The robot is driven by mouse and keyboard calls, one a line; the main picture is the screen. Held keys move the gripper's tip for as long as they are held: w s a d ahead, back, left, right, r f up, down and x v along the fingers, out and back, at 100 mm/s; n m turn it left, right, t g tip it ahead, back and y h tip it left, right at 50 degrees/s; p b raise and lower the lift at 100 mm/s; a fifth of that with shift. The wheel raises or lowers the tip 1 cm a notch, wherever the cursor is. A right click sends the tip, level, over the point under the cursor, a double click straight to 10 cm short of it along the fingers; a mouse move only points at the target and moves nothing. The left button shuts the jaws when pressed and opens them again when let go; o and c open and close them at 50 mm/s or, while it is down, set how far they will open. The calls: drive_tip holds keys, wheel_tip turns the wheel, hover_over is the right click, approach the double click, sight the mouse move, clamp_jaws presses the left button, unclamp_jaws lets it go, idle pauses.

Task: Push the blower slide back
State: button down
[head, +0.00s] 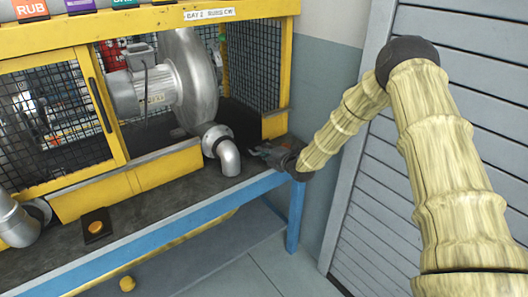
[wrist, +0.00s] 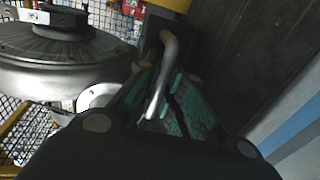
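The blower (head: 192,80) is a grey metal housing with a motor on its left. It sits inside the yellow-framed bay, its outlet elbow (head: 223,150) hanging out over the bench front. My gripper (head: 262,152) is low over the bench, just right of the elbow. In the wrist view, a bent metal handle (wrist: 167,65) reaches down to the teal-padded fingers of my gripper (wrist: 172,105). The fingers look close together around or beside the handle; whether they grip it is unclear. The blower's round housing (wrist: 55,60) is at left. The slide itself is mostly hidden.
A yellow mesh door (head: 55,115) stands left of the blower, and a mesh panel (head: 257,52) to its right. An orange button box (head: 96,226) and a metal duct (head: 15,222) are on the bench's left. A grey slatted shutter (head: 360,205) is at right.

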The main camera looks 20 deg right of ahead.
drive_tip(key=shift+w, duration=0.1)
drive_tip(key=b+x, duration=0.1)
drive_tip(key=x, duration=0.1)
drive_tip(key=b+x, duration=0.1)
drive_tip(key=r+b+x, duration=0.1)
drive_tip(key=x, duration=0.1)
drive_tip(key=shift+w+a+f, duration=0.1)
drive_tip(key=shift+w+a, duration=0.05)
drive_tip(key=shift+w, duration=0.4)
drive_tip(key=shift+r, duration=0.3)
drive_tip(key=c, duration=1.5)
unclamp_jaws()
drive_tip(key=shift+w+a+f, duration=0.1)
drive_tip(key=shift+w, duration=0.05)
drive_tip(key=shift+c, duration=0.2)
drive_tip(key=v, duration=1.2)
drive_tip(key=shift+f, duration=0.1)
drive_tip(key=shift+f, duration=0.1)
